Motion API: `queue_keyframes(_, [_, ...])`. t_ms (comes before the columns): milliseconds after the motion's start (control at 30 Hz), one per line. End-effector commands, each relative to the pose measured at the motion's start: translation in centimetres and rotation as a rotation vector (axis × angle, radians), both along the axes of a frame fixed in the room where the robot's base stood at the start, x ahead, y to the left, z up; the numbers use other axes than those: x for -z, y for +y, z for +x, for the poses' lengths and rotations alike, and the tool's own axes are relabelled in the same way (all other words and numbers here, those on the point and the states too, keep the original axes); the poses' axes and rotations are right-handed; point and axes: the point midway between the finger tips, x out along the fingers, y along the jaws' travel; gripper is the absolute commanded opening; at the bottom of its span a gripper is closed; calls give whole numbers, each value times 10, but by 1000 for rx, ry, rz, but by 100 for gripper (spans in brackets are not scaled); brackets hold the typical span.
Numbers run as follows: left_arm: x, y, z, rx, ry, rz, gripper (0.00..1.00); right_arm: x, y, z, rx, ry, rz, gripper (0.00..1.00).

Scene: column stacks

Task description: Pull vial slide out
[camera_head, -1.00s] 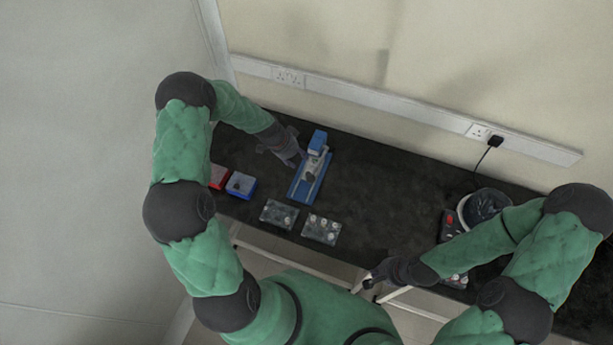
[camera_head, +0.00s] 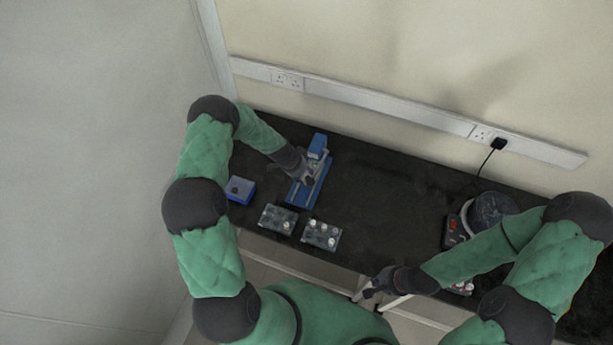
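The blue vial device with its long slide (camera_head: 304,192) stands on the black bench, left of centre. Its raised blue head (camera_head: 318,143) is at the far end. My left gripper (camera_head: 307,179) is at the device, over the middle of the slide. Its fingers are small and dark here, so I cannot tell whether they are open or grip anything. My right gripper (camera_head: 365,290) is in front of the bench's near edge, away from the device. Its fingertips look spread, with nothing seen between them.
Two clear racks with vials, the left rack (camera_head: 278,219) and the right rack (camera_head: 321,235), stand in front of the device. A blue box (camera_head: 240,189) is to its left. A round dark machine (camera_head: 489,211) with a red switch stands at right. The bench's middle is clear.

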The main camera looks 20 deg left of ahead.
Motion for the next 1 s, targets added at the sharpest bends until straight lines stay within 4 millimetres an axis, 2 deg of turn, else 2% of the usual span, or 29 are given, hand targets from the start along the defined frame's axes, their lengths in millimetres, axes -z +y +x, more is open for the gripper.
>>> queue_keyframes(233, [20, -6, 6, 0, 0, 0, 46, -1, 0, 0, 0, 0, 0, 0])
queue_keyframes(600, [23, -6, 8, 0, -1, 1, 46, -1, 0, 0, 0, 0, 0, 0])
queue_keyframes(633, [23, -6, 8, 0, -1, 1, 44, -1, 0, 0, 0, 0, 0, 0])
queue_keyframes(700, [23, -6, 8, 0, -1, 1, 24, -1, 0, 0, 0, 0, 0, 0])
queue_keyframes(800, [23, -6, 8, 0, -1, 1, 0, -1, 0, 0, 0, 0, 0, 0])
queue_keyframes(1000, [23, -6, 8, 0, -2, 1, 0, 0, 0, 0, 0, 0, 0, 0])
